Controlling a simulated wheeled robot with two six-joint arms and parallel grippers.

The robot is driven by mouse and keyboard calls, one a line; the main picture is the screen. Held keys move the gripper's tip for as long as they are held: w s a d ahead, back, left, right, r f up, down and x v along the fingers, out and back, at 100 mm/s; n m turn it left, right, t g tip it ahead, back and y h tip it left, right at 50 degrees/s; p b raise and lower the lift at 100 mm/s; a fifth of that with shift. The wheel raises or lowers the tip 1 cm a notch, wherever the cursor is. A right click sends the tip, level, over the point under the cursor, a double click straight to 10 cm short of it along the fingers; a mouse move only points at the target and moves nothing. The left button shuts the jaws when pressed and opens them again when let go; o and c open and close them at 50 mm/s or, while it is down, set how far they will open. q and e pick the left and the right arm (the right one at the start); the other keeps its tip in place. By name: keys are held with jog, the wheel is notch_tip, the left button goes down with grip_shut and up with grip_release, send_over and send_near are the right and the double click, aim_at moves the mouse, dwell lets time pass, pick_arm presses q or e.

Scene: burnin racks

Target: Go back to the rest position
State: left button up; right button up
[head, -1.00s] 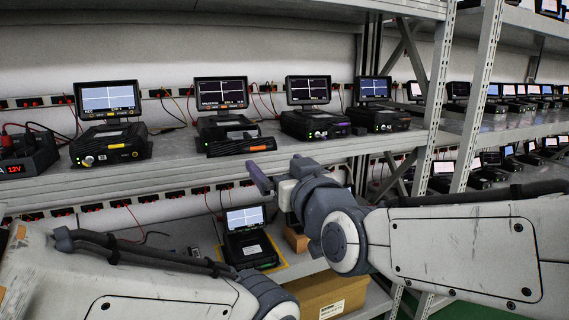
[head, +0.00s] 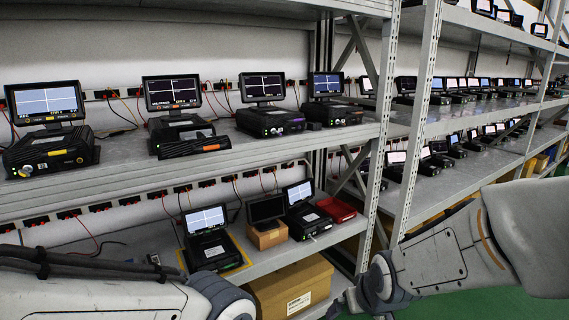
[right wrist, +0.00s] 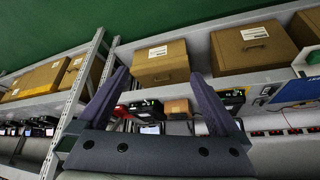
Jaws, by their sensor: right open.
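My right gripper (right wrist: 160,105) is open and empty in the right wrist view, its two purple fingers spread apart with nothing between them. In the head view my right arm comes in from the right and bends down past the rack post; its fingers are mostly cut off or hidden at the lower edge. My left arm lies along the lower left of the head view, and its gripper is outside the picture.
A metal rack stands ahead, with several black units with screens (head: 262,87) on its upper shelf (head: 110,178). The lower shelf holds more units (head: 208,236), a red tray (head: 336,209) and a small box (head: 267,236). A large cardboard box (head: 290,285) sits below. Green floor (head: 500,306) is clear at right.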

jog(key=s+d+f+m+g, duration=0.1)
jog(key=s+d+f+g, duration=0.25)
jog(key=s+d, duration=0.2)
jog(key=s+a+r+n+g, duration=0.1)
jog(key=s+a+r+n, duration=0.25)
jog(key=s+a, duration=0.35)
jog(key=s+a+r+n+g, duration=0.15)
jog(key=s+a+n, duration=0.25)
jog(key=s+a, duration=0.4)
notch_tip(320, 180, up, 16)
jog(key=p, duration=1.6)
jog(key=shift+w+d+m, duration=0.25)
jog(key=shift+w+m, duration=0.05)
jog(key=shift+m, duration=0.05)
